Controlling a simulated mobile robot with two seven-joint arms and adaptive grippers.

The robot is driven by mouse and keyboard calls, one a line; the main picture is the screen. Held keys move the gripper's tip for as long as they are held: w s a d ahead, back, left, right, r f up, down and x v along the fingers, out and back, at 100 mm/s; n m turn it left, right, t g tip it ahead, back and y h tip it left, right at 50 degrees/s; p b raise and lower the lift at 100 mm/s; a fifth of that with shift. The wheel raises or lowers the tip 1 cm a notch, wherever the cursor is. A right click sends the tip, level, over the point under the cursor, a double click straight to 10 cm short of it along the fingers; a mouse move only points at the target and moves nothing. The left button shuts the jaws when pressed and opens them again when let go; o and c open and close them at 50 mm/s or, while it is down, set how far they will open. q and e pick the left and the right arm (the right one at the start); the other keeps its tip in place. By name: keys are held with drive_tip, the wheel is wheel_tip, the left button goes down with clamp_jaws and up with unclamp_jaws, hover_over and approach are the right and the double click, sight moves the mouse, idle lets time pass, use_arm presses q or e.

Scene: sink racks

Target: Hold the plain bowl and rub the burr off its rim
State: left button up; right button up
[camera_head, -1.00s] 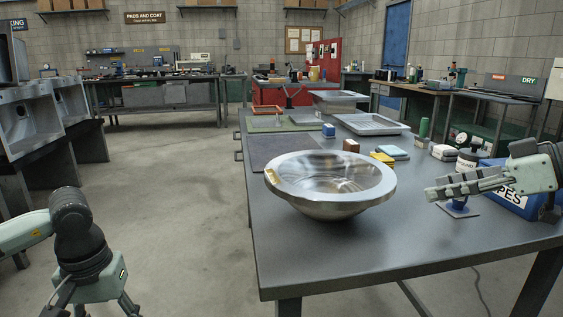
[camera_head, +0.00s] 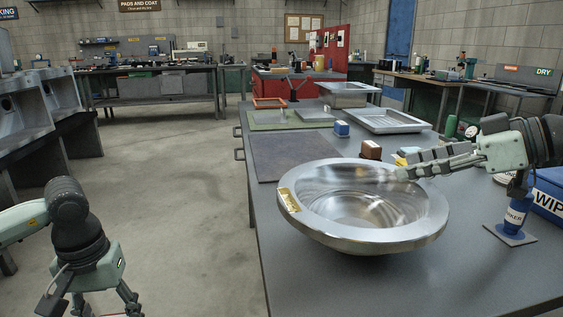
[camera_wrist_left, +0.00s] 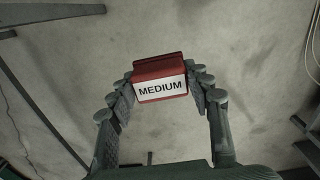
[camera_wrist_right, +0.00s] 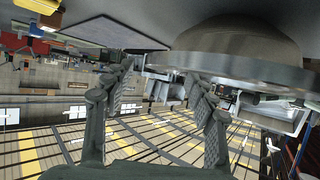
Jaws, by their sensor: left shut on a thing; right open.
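The plain bowl (camera_head: 345,238), wide and shiny metal, stands on the grey table. A small gold-coloured patch (camera_head: 288,201) lies on its left rim; I cannot make out a burr. My right gripper (camera_head: 402,174) is open, its fingers over or beside the bowl's back right rim; contact is unclear. In the right wrist view the bowl (camera_wrist_right: 245,45) is at upper right, near the right-hand finger. My left gripper (camera_wrist_left: 161,84) is shut on a red block (camera_wrist_left: 158,68) labelled MEDIUM, above the floor left of the table. The block is not clear in the head view.
A blue wipes box (camera_head: 550,195) and a blue marker holder (camera_head: 513,220) stand at right. A brown block (camera_head: 371,150), a blue block (camera_head: 342,129) and metal trays (camera_head: 388,121) lie behind the bowl. A dark mat (camera_head: 290,155) is at left. The front table area is clear.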

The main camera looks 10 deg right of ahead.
sight(393, 168)
drive_tip(key=p+x, duration=0.1)
drive_tip(key=x, duration=0.6)
drive_tip(key=shift+c, duration=0.4)
drive_tip(key=shift+d, duration=0.1)
clamp_jaws()
